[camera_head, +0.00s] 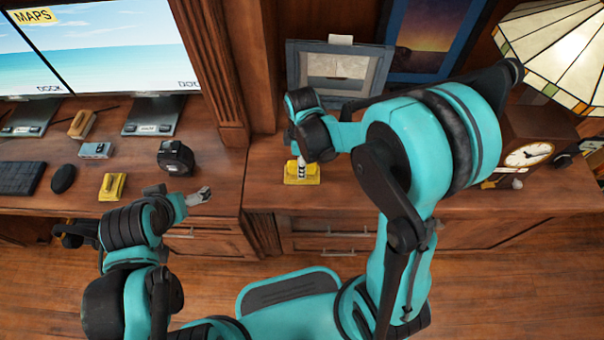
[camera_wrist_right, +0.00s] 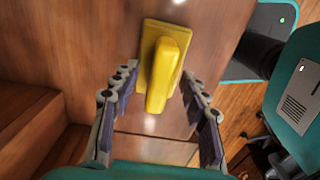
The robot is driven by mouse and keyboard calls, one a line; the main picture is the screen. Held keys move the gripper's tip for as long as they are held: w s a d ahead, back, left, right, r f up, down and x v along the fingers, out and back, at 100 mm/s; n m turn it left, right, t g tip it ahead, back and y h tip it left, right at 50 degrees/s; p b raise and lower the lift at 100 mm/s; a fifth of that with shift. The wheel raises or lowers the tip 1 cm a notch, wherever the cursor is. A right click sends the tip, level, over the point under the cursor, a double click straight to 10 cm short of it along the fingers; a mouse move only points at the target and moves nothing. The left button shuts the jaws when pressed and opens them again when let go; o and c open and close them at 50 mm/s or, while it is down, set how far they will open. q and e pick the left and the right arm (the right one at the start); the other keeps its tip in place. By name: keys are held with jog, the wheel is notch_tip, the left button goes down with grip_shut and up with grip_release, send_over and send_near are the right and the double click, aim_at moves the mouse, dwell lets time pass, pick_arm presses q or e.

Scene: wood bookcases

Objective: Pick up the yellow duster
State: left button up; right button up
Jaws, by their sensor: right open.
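The yellow duster (camera_head: 302,179) lies on the wooden desk top, below my right gripper (camera_head: 299,150). In the right wrist view the duster (camera_wrist_right: 163,75) shows a flat yellow plate with a raised yellow bar along it. My right gripper (camera_wrist_right: 158,82) is open, with one finger on each side of the bar. I cannot tell whether the fingers touch it. My left gripper (camera_head: 180,196) is over the desk's front edge at the left, away from this duster. Its finger opening is unclear.
A second yellow, duster-like piece (camera_head: 113,187) lies on the left desk, near a black tape measure (camera_head: 176,158), a grey-blue block (camera_head: 96,150) and a mouse (camera_head: 64,178). A picture frame (camera_head: 337,67) stands behind. A clock (camera_head: 528,154) and lamp (camera_head: 560,50) stand at right.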

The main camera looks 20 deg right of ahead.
jog(key=shift+f, duration=0.4)
jog(key=shift+r, duration=0.1)
grip_shut()
